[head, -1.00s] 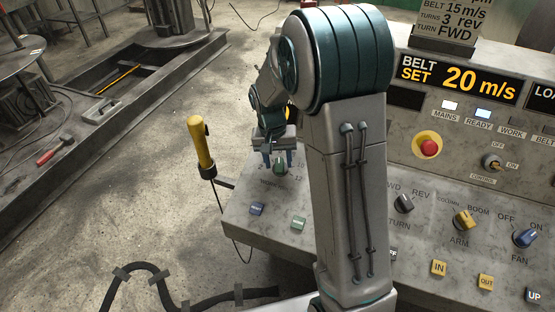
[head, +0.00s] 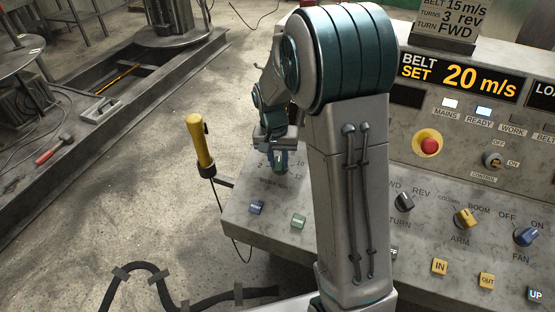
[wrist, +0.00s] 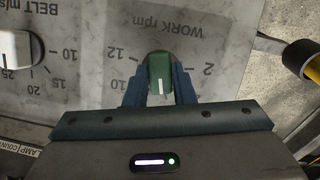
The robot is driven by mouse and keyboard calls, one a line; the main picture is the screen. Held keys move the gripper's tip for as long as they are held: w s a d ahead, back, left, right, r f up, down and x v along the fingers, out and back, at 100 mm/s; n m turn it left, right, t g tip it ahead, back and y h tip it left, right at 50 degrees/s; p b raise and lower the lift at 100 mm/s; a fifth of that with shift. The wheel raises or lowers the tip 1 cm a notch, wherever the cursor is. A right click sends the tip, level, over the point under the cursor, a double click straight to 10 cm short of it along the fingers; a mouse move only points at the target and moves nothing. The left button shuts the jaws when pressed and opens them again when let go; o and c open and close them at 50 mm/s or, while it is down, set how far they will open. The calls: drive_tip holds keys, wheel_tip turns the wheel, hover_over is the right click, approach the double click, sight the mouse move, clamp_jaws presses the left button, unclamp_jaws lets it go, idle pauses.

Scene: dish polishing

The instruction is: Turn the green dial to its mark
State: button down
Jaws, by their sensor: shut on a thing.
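The green dial (wrist: 159,72) sits on the grey panel under the upside-down "WORK rpm" label in the wrist view, with a white line on its top facing the gripper's palm. Its numbers 2, 10 and 12 show around it; the part of the scale nearest the palm is hidden. My gripper (wrist: 160,87) has its blue fingers on either side of the dial, shut on it. In the head view my gripper (head: 278,149) reaches down to the green dial (head: 280,167) at the panel's far left corner. I cannot make out the target mark.
A white belt dial (wrist: 14,49) stands beside it in the wrist view. A yellow handle (head: 199,142) stands off the panel's left edge.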

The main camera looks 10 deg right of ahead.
sight(283, 170)
drive_tip(key=m+y+b, duration=0.1)
drive_tip(key=m, duration=0.2)
drive_tip(key=shift+m+t+b, duration=0.3)
drive_tip(key=shift+b, duration=0.1)
drive_tip(key=shift+m+t+y+b, duration=0.4)
drive_tip(key=shift+m+b, duration=0.1)
drive_tip(key=shift+m, duration=0.9)
drive_tip(key=shift+r, duration=0.1)
drive_tip(key=c, duration=1.2)
unclamp_jaws()
wheel_tip(283, 170, up, 14)
drive_tip(key=s+d, duration=0.1)
drive_tip(key=shift+s+f, duration=0.2)
